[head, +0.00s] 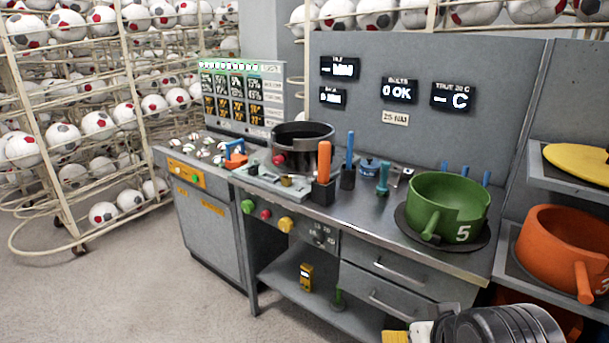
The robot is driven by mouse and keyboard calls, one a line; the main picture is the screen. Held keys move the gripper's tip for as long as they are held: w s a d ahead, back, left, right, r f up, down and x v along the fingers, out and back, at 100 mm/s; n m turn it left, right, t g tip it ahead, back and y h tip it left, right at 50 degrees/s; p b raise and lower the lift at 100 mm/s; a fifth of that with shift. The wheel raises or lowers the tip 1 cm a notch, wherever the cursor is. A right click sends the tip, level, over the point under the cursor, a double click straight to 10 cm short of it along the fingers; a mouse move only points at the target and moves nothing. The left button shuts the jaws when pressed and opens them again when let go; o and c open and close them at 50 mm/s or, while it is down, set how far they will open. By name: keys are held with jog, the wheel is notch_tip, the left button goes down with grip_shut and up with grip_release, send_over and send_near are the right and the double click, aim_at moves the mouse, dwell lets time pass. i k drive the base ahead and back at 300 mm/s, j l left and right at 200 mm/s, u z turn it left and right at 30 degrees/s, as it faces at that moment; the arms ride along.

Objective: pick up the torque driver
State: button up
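No label marks the torque driver. Several upright tools stand on the grey workbench (405,252), and I cannot tell for certain which one it is. An orange-handled tool (324,160) stands in a black holder (323,192). A blue-handled tool (350,150) stands in a second black holder (347,178) just right of it. A short teal tool (383,178) stands further right. My arm enters at the bottom right, in front of the bench and apart from these tools. My gripper (408,334) seems to show only partly at the bottom edge; its fingers are not clear.
A green pot (448,205) marked 5 sits on the bench's right. A dark round pot (302,139) stands at the back left. An orange pot (560,248) and a yellow disc (582,162) are on right shelves.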

aim_at(325, 147)
jog(key=i+j+z, duration=0.35)
jog(key=j+z, duration=0.15)
jog(key=j, duration=0.25)
jog(key=i+j+z, duration=0.2)
jog(key=j, duration=0.2)
jog(key=j+z, duration=0.25)
jog(key=j, duration=0.15)
jog(key=i+j+z, duration=0.1)
jog(key=j+z, duration=0.15)
jog(key=j, duration=0.25)
